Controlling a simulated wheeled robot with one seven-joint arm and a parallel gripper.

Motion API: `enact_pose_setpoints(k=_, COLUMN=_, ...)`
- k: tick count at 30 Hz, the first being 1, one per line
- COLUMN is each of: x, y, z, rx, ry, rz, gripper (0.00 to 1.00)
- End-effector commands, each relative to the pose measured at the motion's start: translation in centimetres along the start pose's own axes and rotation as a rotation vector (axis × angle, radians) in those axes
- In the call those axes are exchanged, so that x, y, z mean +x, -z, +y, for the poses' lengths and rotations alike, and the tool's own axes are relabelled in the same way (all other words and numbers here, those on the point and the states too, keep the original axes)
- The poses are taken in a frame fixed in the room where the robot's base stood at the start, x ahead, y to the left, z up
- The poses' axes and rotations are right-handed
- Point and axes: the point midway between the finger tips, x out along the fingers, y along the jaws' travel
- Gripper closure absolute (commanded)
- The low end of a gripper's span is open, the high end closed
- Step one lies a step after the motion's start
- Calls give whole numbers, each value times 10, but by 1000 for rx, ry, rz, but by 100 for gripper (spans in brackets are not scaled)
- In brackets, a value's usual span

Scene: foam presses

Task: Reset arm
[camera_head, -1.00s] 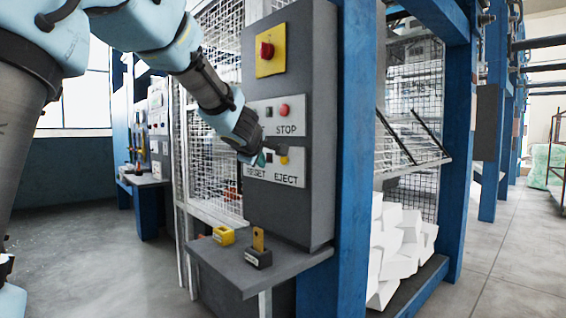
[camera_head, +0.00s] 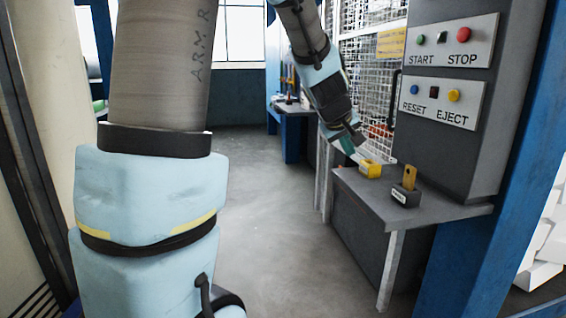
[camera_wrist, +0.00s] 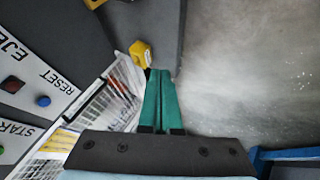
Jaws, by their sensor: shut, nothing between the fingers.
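My gripper (camera_head: 347,143) hangs from my arm left of the press panel, over the far end of the grey shelf. In the wrist view its two green fingers (camera_wrist: 161,75) lie side by side, shut with nothing between them. The grey control panel (camera_head: 449,140) carries a START and STOP plate (camera_head: 440,43) above a RESET and EJECT plate (camera_head: 432,102). The blue RESET button (camera_head: 415,89) and yellow EJECT button (camera_head: 454,95) are uncovered. The gripper is apart from all buttons.
The shelf (camera_head: 440,211) below the panel holds a yellow block (camera_head: 371,168) and a dark block with an upright yellow tag (camera_head: 406,187). A mesh guard (camera_head: 370,75) stands behind the gripper. Open floor (camera_head: 272,215) lies left of the shelf. White foam blocks (camera_head: 540,262) are at far right.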

Motion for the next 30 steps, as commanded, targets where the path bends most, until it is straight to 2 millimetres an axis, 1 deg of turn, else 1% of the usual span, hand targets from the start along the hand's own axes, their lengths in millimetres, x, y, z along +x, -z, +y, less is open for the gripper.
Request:
enact_pose_setpoints(k=1, x=-5, y=-8, z=-38, rx=35, ry=58, rz=-37, gripper=100)
enact_pose_setpoints(k=2, x=-9, y=-15, z=-59, rx=60, ry=90, rz=-64, gripper=100)
enact_pose_setpoints(k=3, x=-14, y=-25, z=-86, rx=93, ry=133, rz=-101, gripper=100)
enact_pose_setpoints(k=5, x=-24, y=-41, z=-125, rx=137, ry=196, rz=-161, gripper=100)
enact_pose_setpoints(k=6, x=-33, y=-53, z=-150, rx=164, ry=235, rz=-201, gripper=100)
enact_pose_setpoints(k=9, x=-55, y=-81, z=-204, rx=221, ry=323, rz=-302, gripper=100)
enact_pose_setpoints(k=12, x=-75, y=-105, z=-242, rx=262, ry=387, rz=-385, gripper=100)
enact_pose_setpoints(k=15, x=-90, y=-122, z=-266, rx=288, ry=428, rz=-443, gripper=100)
enact_pose_setpoints(k=18, x=-98, y=-130, z=-277, rx=303, ry=448, rz=-473, gripper=100)
enact_pose_setpoints(k=21, x=-100, y=-132, z=-280, rx=307, ry=453, rz=-481, gripper=100)
enact_pose_setpoints(k=30, x=-99, y=-132, z=-279, rx=308, ry=451, rz=-479, gripper=100)
